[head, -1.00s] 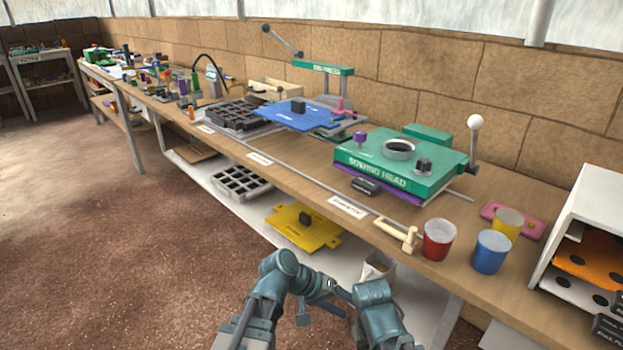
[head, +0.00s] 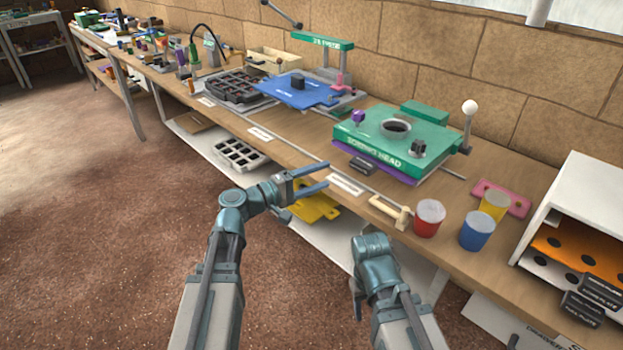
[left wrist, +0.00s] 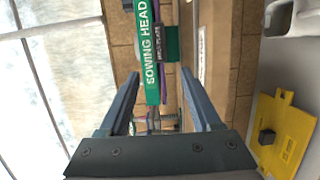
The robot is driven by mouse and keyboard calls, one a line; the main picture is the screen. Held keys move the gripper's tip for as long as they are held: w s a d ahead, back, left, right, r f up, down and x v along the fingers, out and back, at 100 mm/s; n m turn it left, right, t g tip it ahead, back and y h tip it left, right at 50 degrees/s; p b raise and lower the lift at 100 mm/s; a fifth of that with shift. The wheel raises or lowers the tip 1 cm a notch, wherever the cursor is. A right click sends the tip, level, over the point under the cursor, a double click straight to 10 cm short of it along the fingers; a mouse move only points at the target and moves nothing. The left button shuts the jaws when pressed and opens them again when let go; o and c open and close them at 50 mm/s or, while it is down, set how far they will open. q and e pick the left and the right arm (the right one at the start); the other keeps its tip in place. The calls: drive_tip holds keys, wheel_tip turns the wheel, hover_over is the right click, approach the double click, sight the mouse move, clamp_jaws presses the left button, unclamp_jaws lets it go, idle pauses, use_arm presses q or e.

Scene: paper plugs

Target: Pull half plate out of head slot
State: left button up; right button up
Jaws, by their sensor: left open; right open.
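The green sowing head (head: 385,143) stands on the bench, its lettered front facing me. A purple plate edge (head: 403,176) shows in the slot beneath it, and a black handle (head: 361,166) sticks out in front. Most of the plate is hidden under the head. In the left wrist view the sowing head (left wrist: 152,75) and the labelled black handle (left wrist: 159,45) lie beyond the fingers. My left gripper (head: 322,177) is open and empty, left of the handle and apart from it. My right gripper (head: 356,298) is low in front of the bench, empty, its fingers mostly hidden.
A blue plate (head: 297,90) lies farther left. A yellow plate (head: 318,207) is on the lower shelf. A white rack (head: 588,200) stands at right.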

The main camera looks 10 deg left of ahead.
sight(352, 166)
use_arm(q)
drive_tip(key=x, duration=1.1)
drive_tip(key=shift+w+d, duration=0.1)
drive_tip(key=shift+d, duration=0.15)
clamp_jaws()
idle(0.6)
